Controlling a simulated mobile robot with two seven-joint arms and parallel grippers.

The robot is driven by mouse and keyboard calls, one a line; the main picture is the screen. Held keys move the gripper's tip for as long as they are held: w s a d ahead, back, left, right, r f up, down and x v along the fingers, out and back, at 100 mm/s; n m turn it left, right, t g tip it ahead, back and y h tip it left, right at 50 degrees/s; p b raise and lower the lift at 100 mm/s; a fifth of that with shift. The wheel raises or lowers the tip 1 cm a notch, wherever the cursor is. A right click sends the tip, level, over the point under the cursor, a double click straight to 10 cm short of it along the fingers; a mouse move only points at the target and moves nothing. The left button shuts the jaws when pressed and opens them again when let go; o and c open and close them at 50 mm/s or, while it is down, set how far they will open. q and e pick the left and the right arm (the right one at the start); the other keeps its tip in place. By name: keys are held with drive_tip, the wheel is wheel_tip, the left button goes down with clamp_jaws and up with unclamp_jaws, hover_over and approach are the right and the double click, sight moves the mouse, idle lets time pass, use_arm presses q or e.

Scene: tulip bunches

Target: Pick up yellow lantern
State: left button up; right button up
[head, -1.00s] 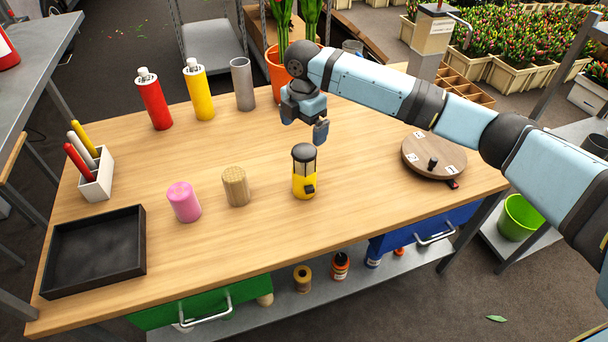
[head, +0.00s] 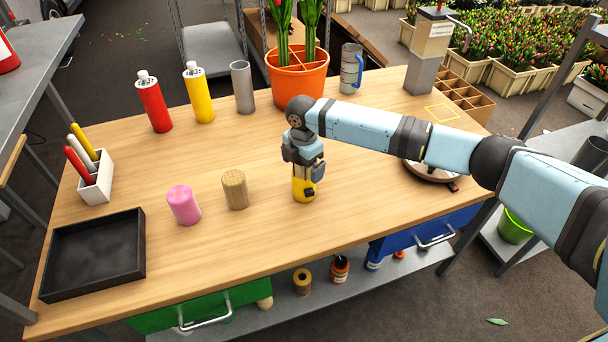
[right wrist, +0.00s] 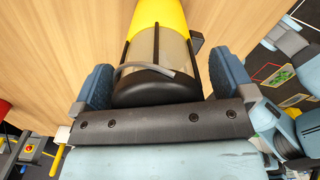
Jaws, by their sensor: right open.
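The yellow lantern (head: 303,190) stands upright on the wooden table near its front middle, with its upper part hidden behind my right gripper (head: 306,170) in the head view. In the right wrist view, the lantern's black cap, clear window and yellow body (right wrist: 159,16) lie between the two blue fingers of my right gripper (right wrist: 160,85). The fingers are open, one on each side, with a gap visible beside the lantern. My left gripper is not in view.
A wooden cylinder (head: 235,189) and a pink cylinder (head: 183,205) stand left of the lantern. A black tray (head: 140,262) lies at the front left. A round turntable (head: 432,172) is to the right, partly behind my arm. An orange pot (head: 297,78) stands at the back.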

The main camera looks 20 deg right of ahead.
drive_tip(key=c, duration=1.1)
